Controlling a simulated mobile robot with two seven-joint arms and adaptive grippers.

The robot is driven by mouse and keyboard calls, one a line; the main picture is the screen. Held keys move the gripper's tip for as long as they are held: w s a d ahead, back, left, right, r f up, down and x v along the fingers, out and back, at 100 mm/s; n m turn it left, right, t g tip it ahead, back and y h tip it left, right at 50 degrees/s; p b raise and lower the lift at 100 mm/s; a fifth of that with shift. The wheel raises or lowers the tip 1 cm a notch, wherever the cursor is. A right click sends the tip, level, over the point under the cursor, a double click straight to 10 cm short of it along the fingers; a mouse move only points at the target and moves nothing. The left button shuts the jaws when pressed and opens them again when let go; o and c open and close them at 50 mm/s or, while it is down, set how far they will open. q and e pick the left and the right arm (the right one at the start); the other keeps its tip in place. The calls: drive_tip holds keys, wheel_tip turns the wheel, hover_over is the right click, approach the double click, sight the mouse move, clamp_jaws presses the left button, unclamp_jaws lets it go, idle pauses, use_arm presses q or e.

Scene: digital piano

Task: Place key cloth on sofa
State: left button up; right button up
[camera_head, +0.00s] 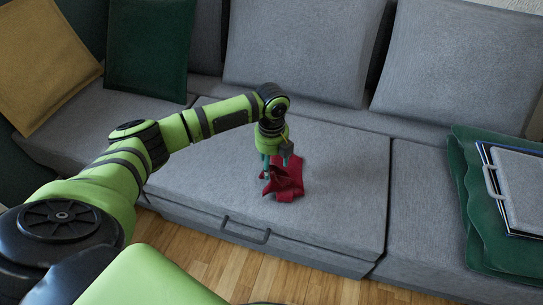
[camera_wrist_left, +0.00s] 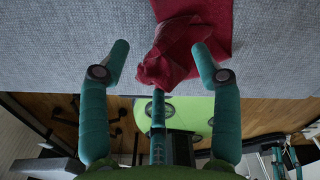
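The red key cloth (camera_head: 287,180) lies crumpled on the grey sofa's middle seat (camera_head: 330,195), near its front edge. My left gripper (camera_head: 277,172) is just above the cloth and points down at it. In the left wrist view the cloth (camera_wrist_left: 178,55) lies between and beyond the fingertips of the left gripper (camera_wrist_left: 160,60). Whether the right finger touches the cloth I cannot tell.
Cushions, one yellow (camera_head: 42,60) and one dark green (camera_head: 148,45), lean at the left. The seat around the red cloth is clear. Wooden floor (camera_head: 240,265) lies in front.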

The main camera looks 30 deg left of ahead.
use_arm(q)
wheel_tip(320, 180, up, 12)
idle(0.6)
